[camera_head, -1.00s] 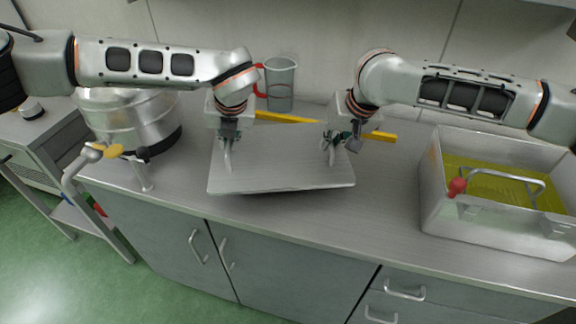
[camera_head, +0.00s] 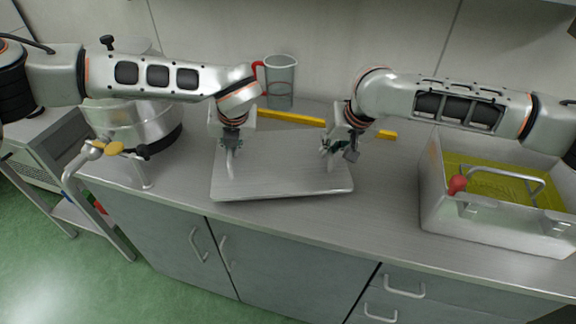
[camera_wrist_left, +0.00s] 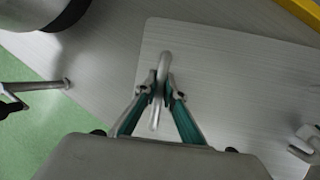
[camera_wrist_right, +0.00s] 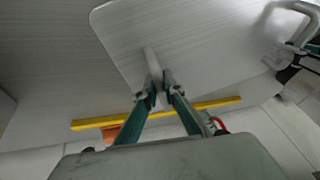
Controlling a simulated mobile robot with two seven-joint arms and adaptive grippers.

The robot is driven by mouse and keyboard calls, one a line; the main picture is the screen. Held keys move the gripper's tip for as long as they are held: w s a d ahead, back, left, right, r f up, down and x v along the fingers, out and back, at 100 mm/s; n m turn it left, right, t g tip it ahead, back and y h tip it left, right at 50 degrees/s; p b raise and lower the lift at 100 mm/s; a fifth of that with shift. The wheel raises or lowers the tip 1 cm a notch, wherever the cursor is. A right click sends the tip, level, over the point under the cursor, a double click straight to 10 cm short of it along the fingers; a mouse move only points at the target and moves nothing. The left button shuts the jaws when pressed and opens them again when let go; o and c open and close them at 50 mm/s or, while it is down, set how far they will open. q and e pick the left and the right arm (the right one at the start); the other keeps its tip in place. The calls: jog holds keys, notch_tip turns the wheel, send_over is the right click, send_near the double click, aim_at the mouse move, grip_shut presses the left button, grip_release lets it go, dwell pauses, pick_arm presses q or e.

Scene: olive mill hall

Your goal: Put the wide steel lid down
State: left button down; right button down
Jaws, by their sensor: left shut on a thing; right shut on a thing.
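The wide steel lid (camera_head: 280,172) is a flat rectangular plate with two bar handles, at the middle of the steel counter. It looks level and lies on or just above the counter; I cannot tell whether it touches all along. My left gripper (camera_head: 231,150) is shut on its left handle, which shows between the fingers in the left wrist view (camera_wrist_left: 160,92). My right gripper (camera_head: 332,146) is shut on its right handle, also seen in the right wrist view (camera_wrist_right: 156,85).
A steel bin (camera_head: 436,190) with yellow-green contents and a red-knobbed handle stands at the right. A steel drum (camera_head: 150,128) with a tap is at the left. The counter's front edge is near.

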pick_arm(q)
jog(key=shift+a+f, duration=0.1)
jog(key=shift+f, duration=0.3)
pick_arm(e)
jog(key=shift+w+d+f, duration=0.1)
jog(key=shift+f, duration=0.3)
pick_arm(q)
jog(key=c, duration=2.6)
grip_release()
jog(key=shift+f, duration=0.2)
pick_arm(e)
jog(key=c, duration=2.6)
grip_release()
jog(key=shift+f, duration=0.25)
pick_arm(q)
jog(key=o, duration=0.5)
jog(key=shift+c, duration=0.2)
pick_arm(e)
jog(key=o, duration=0.5)
jog(key=shift+c, duration=0.2)
jog(key=shift+r, duration=0.1)
